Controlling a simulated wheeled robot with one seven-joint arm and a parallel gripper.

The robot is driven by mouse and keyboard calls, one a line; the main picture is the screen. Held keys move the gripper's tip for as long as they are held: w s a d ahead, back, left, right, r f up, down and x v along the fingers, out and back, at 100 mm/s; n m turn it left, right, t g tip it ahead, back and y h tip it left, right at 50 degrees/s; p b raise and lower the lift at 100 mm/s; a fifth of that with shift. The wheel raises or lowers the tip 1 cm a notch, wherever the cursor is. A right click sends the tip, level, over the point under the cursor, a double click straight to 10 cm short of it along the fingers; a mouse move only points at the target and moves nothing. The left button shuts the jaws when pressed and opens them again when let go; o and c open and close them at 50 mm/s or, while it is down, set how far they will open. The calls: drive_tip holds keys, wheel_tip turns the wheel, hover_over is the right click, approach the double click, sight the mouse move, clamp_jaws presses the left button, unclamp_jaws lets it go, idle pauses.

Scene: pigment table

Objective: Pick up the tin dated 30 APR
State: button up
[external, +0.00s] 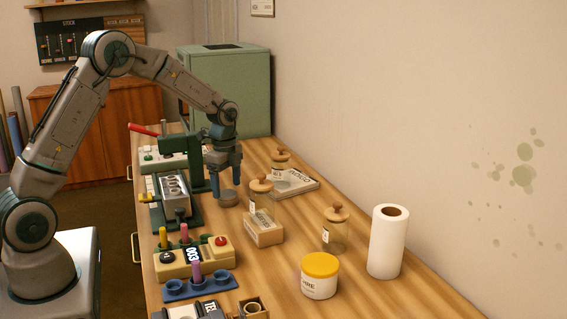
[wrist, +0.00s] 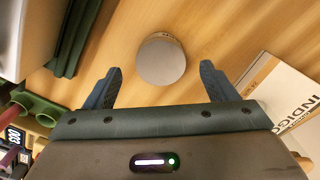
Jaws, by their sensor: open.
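A small round grey tin (external: 229,198) stands on the wooden table, just below my gripper in the external view. In the wrist view the tin (wrist: 161,60) shows from above, a little ahead of the space between my fingers. Some print shows on its side at the upper right, too small to read, so I cannot tell its date. My gripper (external: 226,188) is open and empty. Its two fingers also show in the wrist view (wrist: 160,84), spread wider than the tin.
A green-framed press (external: 195,148) stands close left of the tin. Glass jars with wooden knobs (external: 261,200), a small box (external: 263,229) and an INDIGO booklet (wrist: 285,92) lie to the right. A yellow-lidded tub (external: 320,277) and paper roll (external: 387,243) stand nearer. Bare wood surrounds the tin.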

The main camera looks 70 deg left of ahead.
sight(227, 193)
wheel_tip(227, 193, down, 3)
drive_tip(key=shift+f, duration=0.15)
drive_tip(key=shift+c, duration=0.3)
drive_tip(key=c, duration=1)
drive_tip(key=shift+c, duration=0.2)
